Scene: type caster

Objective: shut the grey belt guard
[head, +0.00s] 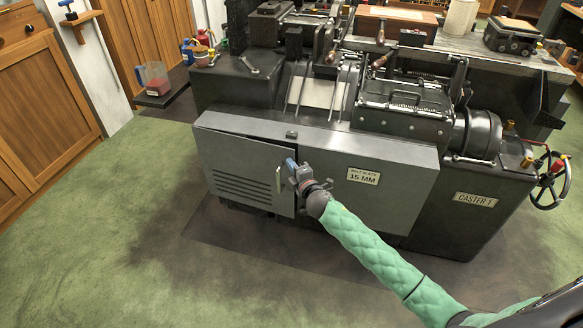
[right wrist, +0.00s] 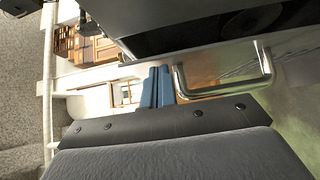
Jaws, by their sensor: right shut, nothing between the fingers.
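The grey belt guard (head: 238,170) is a louvred door low on the left front of the caster. It stands ajar, with a dark gap showing along its top and right edge. Its bar handle (head: 279,180) is near the free right edge; the handle also shows in the right wrist view (right wrist: 225,75). My right gripper (head: 291,166) is at that free edge, just right of the handle. Its blue fingers (right wrist: 155,88) are shut and empty, beside the handle and not around it. I cannot tell whether they touch the door. My left gripper is not in view.
The caster's front panel (head: 400,185) with a "15 MM" plate is right of the guard. A handwheel (head: 551,180) sticks out at the far right. A small shelf with a clear container (head: 154,79) is at the left. The green floor (head: 100,220) before the guard is clear.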

